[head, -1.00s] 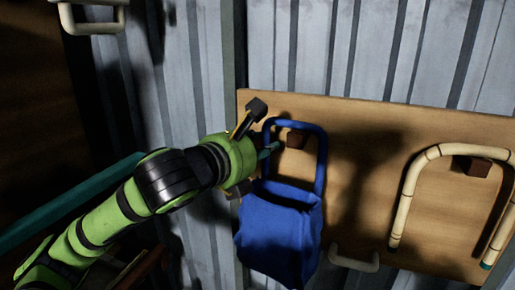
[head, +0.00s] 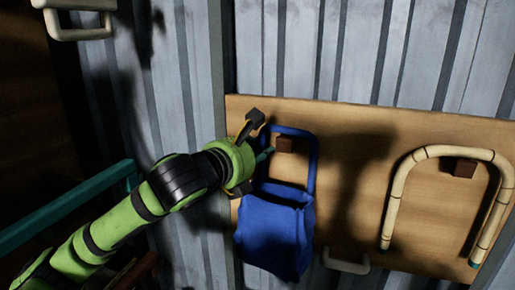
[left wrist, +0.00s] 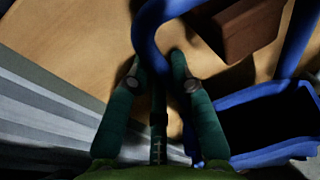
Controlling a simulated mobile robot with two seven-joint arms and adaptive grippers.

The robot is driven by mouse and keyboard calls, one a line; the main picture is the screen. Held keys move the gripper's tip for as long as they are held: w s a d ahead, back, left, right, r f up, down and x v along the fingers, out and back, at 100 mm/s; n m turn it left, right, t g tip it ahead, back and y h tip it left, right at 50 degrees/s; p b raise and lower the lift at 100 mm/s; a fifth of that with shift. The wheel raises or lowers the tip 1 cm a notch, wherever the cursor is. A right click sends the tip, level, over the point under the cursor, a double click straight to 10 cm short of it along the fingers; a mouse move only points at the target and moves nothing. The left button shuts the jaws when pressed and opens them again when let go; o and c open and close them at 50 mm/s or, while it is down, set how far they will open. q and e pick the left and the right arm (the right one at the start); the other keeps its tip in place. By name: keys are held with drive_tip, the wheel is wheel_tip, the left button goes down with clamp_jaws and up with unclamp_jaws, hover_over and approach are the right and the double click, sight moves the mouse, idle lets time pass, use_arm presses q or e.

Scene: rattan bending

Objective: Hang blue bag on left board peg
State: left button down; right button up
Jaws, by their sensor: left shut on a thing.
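The blue bag (head: 275,232) hangs upright in front of the wooden board, its stiff handle loop rising above it. My left gripper (head: 266,153) is shut on the left side of the handle. The left wrist view shows the handle (left wrist: 150,45) between the two teal fingers (left wrist: 157,75). The brown left board peg (head: 284,145) appears inside the handle loop, just below its top bar. It also shows close to the fingers in the left wrist view (left wrist: 245,30). I cannot tell whether the handle touches the peg. My right gripper is not in view.
The wooden board (head: 350,190) is on a corrugated metal wall (head: 300,50). A bent rattan arch (head: 440,152) hangs on the right peg (head: 465,168). A pale U-shaped handle (head: 346,264) is at the lower board edge. A teal bar (head: 70,210) lies at the left.

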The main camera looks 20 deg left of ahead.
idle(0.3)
use_arm(q)
drive_tip(key=c, duration=1)
unclamp_jaws()
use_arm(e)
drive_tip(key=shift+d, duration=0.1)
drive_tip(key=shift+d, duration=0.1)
use_arm(q)
drive_tip(key=shift+s, duration=0.1)
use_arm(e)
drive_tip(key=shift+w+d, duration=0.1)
use_arm(q)
drive_tip(key=v, duration=0.7)
drive_tip(key=shift+s+r, duration=0.2)
drive_tip(key=shift+s, duration=0.05)
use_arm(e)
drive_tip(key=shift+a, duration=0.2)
use_arm(q)
drive_tip(key=shift+w, duration=0.1)
